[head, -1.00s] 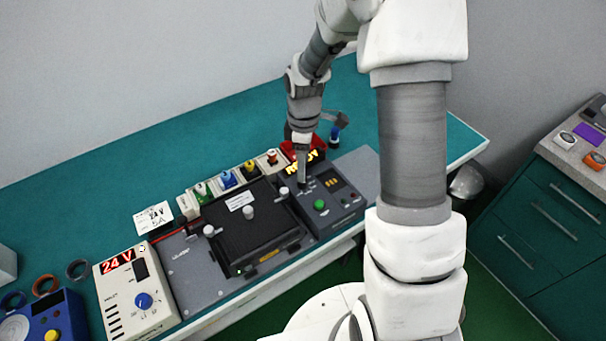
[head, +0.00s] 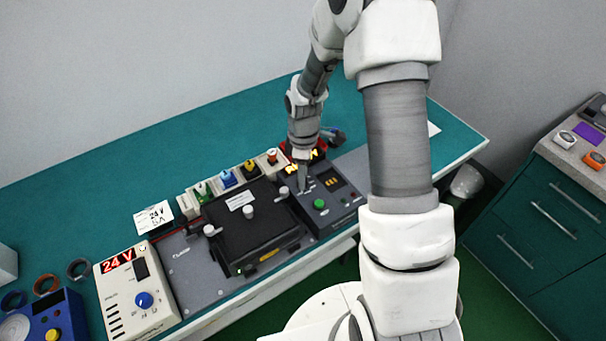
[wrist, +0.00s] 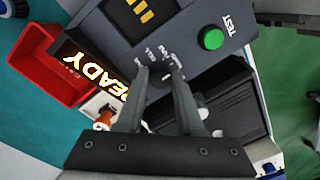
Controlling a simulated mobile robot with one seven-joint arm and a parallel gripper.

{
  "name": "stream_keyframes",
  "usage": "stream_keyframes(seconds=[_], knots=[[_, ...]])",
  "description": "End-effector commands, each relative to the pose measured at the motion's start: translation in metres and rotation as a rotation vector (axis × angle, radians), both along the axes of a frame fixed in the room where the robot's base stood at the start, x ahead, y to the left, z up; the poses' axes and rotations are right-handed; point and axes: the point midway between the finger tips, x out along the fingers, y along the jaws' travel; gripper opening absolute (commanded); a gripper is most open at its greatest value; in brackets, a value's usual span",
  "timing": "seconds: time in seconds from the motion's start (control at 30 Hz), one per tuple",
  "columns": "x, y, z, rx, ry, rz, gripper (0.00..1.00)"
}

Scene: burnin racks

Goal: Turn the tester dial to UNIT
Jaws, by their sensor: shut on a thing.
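The tester is a dark grey box (head: 338,206) at the right end of the bench fixture, with a round green TEST button (head: 319,204) and a small orange display. It also shows in the wrist view (wrist: 185,28). My gripper (head: 302,189) points down at the tester's left part. In the wrist view my gripper (wrist: 160,73) has its two fingers on either side of the small dial (wrist: 167,74), shut on it.
A black lidded fixture (head: 252,232) stands left of the tester. A lit READY sign (wrist: 97,68) and a red bin (wrist: 45,70) are behind it. A cream 24 V supply (head: 137,292) with a blue knob stands at left.

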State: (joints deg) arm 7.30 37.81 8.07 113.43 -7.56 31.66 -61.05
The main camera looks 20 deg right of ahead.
Motion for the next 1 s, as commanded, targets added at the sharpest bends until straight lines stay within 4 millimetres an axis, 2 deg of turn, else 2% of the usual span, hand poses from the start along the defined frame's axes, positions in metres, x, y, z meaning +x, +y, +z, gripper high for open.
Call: stream_keyframes(seconds=[0.03, 0.07, 0.47, 1.0], knots=[[0.0, 0.0001, 0.0002, 0.0, 0.0, 0.0, 0.05], [0.0, 0.0001, 0.0002, 0.0, 0.0, 0.0, 0.0], [0.0002, 0.0, -0.0004, 0.0, -0.001, -0.039, 0.0], [-0.0004, 0.0004, -0.0014, 0.0, -0.002, -0.421, 0.0]])
